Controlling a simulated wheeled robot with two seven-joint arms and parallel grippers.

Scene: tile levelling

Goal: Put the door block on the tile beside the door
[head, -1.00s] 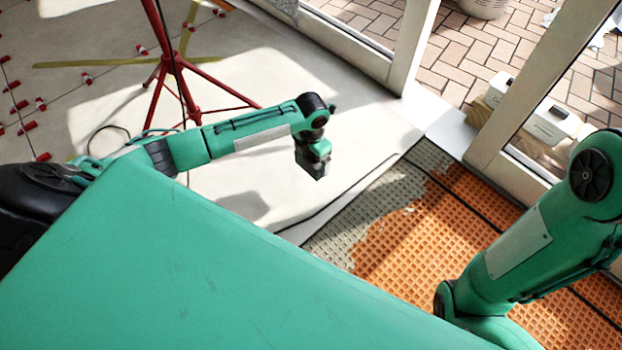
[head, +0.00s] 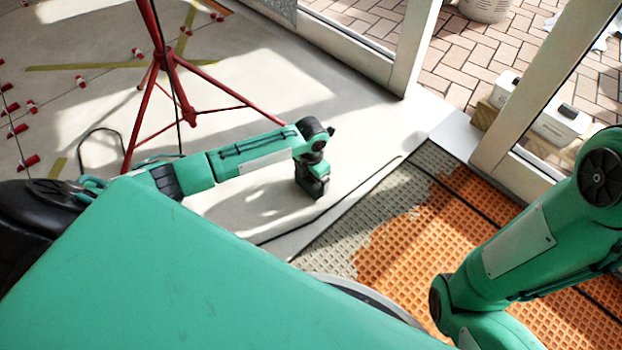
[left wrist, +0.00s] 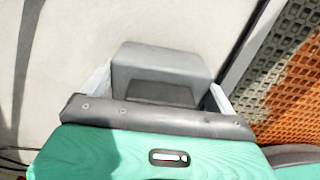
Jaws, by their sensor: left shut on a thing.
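The door block (left wrist: 160,65) is a grey, box-shaped piece in the left wrist view. My left gripper (left wrist: 158,92) is shut on it, with a pale finger at each side. In the head view my left gripper (head: 312,188) points down over the pale tile floor (head: 370,130), left of the orange matting. The block is hard to make out there, and I cannot tell whether it touches the tile. The door frame (head: 405,50) stands up and right of the gripper. My right arm shows at the right, but its gripper is out of view.
Orange matting (head: 440,230) with grey mortar (head: 375,210) borders the tile, and a dark cable crosses there. A red tripod (head: 170,75) stands behind my left arm. Red levelling clips (head: 30,107) dot the tiles at the left. A white box (head: 555,120) lies outside the door.

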